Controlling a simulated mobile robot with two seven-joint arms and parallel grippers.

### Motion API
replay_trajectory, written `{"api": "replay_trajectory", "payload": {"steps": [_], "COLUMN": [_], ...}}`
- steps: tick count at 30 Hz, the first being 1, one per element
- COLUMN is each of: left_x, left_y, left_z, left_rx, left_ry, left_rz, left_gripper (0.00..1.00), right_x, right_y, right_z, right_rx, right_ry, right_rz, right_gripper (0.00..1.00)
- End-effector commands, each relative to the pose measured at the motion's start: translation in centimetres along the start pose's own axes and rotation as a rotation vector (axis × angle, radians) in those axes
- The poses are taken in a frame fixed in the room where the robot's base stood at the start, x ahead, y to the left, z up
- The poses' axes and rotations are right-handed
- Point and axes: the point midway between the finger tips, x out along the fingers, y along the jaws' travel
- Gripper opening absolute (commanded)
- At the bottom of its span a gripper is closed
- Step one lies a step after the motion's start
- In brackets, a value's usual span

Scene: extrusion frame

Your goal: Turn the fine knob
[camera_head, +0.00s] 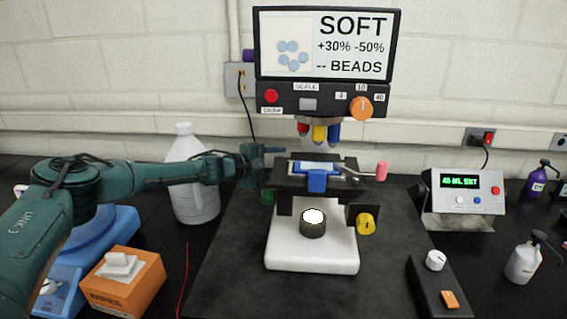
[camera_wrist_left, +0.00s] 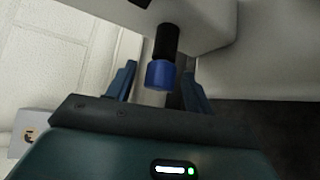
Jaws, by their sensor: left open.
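In the head view a microscope stands on the mat, with a purple knob (camera_head: 249,56) at the left of its screen, a yellow knob (camera_head: 366,223) low on its right and a green knob (camera_head: 267,197) low on its left. No label shows which is the fine knob. My left gripper (camera_head: 270,149) reaches in from the left beside the microscope. In the left wrist view a blue knob (camera_wrist_left: 160,75) on a black shaft lies between the two open fingers (camera_wrist_left: 160,82), with gaps visible on both sides. I cannot tell whether they touch it. My right gripper is out of view.
The screen (camera_head: 325,45) reads SOFT. A pink-tipped lever (camera_head: 381,171) juts right of the stage. A white jug (camera_head: 190,180) stands behind my left arm, and an orange wipes box (camera_head: 122,283) stands in front. A control box (camera_head: 436,285) lies front right.

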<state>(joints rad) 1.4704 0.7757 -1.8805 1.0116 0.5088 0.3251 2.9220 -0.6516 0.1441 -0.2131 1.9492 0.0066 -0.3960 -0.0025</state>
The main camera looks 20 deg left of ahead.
Motion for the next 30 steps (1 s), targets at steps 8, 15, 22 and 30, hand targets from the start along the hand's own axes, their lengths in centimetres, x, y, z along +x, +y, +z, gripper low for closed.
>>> {"api": "replay_trajectory", "payload": {"steps": [8,15,22,30], "left_x": [2.3,2.6,2.6,2.6], "left_y": [0.0,0.0,0.0,0.0], "left_z": [0.0,0.0,0.0,0.0], "left_rx": [0.0,-0.001,-0.001,-0.001], "left_ry": [0.0,0.001,0.0,0.0], "left_rz": [-0.001,-0.001,0.0,0.0], "left_gripper": [0.52,0.52,0.44,0.22], "right_x": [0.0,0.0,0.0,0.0], "right_y": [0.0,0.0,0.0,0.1], "right_z": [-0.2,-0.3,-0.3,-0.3], "right_rx": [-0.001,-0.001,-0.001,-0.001], "right_ry": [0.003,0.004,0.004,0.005], "right_rz": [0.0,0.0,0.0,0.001], "right_gripper": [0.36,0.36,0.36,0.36]}}
